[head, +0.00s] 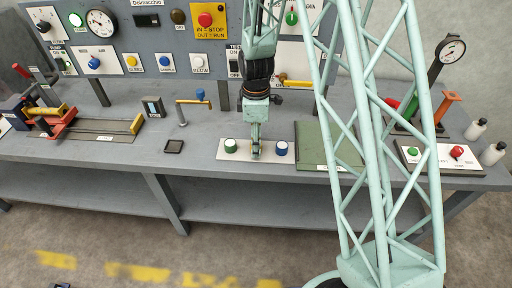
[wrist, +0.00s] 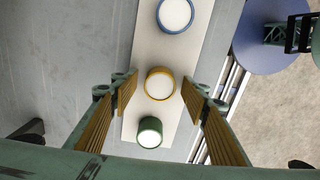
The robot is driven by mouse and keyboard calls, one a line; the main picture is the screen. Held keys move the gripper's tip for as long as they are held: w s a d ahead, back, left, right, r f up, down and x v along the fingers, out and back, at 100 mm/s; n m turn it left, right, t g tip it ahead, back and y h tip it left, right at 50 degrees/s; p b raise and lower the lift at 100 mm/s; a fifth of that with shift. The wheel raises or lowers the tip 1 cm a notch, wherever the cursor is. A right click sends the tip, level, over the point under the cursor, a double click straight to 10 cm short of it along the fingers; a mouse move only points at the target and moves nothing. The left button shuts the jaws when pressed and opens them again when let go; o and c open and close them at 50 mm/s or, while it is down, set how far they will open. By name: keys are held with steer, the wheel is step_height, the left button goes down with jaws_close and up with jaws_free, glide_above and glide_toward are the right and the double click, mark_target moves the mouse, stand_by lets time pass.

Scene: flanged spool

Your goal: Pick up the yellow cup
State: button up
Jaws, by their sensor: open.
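The yellow cup (wrist: 159,84) stands on a white strip (wrist: 150,45), seen from above with a yellow rim and a pale inside. A blue cup (wrist: 174,14) and a green cup (wrist: 149,132) stand on either side of it. My gripper (wrist: 160,90) is open and points down, with one finger on each side of the yellow cup in the wrist view. A gap shows between each finger and the cup. In the head view, the gripper (head: 256,148) is low over the strip between the green cup (head: 230,146) and the blue cup (head: 281,148), mostly hiding the yellow cup.
A green mat (head: 320,145) lies to the right of the strip, partly behind my arm. A control panel (head: 160,45) stands behind the bench.

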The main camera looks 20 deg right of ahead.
steer(key=shift+c, duration=0.9)
steer(key=c, duration=0.8)
steer(key=shift+r, duration=0.15)
steer(key=shift+r+p, duration=0.45)
steer(key=shift+r, duration=1.25)
steer(key=s+r, duration=0.1)
steer(key=s, duration=1.5)
steer(key=shift+r+p, duration=0.15)
steer(key=shift+p, duration=0.25)
